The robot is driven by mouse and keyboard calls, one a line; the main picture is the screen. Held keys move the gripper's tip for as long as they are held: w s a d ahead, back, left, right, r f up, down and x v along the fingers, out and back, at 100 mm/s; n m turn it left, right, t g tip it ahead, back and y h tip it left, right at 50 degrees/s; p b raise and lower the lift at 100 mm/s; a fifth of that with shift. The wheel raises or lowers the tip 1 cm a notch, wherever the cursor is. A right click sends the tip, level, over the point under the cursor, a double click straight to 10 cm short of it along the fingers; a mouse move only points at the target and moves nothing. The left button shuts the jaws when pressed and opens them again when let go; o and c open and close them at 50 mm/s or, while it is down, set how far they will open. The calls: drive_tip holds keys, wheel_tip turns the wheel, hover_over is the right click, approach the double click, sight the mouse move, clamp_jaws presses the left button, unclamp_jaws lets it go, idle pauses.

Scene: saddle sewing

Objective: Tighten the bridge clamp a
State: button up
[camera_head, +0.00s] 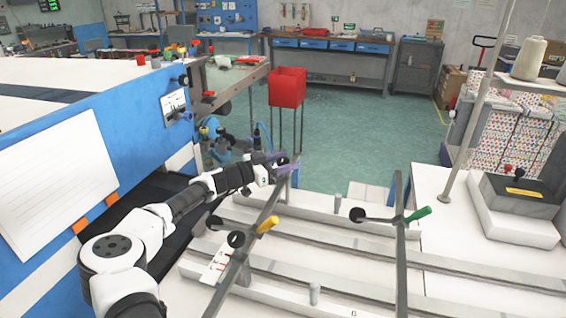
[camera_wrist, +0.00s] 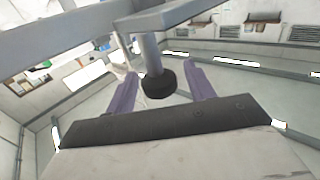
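Two grey bridge clamp bars cross the white rails on the table. The left bridge clamp (camera_head: 254,232) has a yellow handle (camera_head: 267,224) and a black knob (camera_head: 236,239). The right bridge clamp (camera_head: 401,256) has a green handle (camera_head: 418,214) and a black knob (camera_head: 357,214). I cannot tell which one is a. My gripper (camera_head: 279,163) is at the far end of the left bar. In the wrist view my gripper (camera_wrist: 160,88) has its purple fingers apart. A black knob (camera_wrist: 159,83) on a grey rod shows between them, with gaps on both sides.
A blue machine side (camera_head: 140,140) stands on the left beside my arm. A red box (camera_head: 287,87) on thin legs stands beyond the table. A dark box on a white base (camera_head: 515,225) and cones of thread (camera_head: 528,60) are at the right. Open floor lies behind.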

drive_tip(key=b+v, duration=0.4)
drive_tip(key=v, duration=0.9)
drive_tip(key=shift+s+a+b, duration=0.2)
drive_tip(key=shift+a+b, duration=0.15)
drive_tip(key=shift+b, duration=0.05)
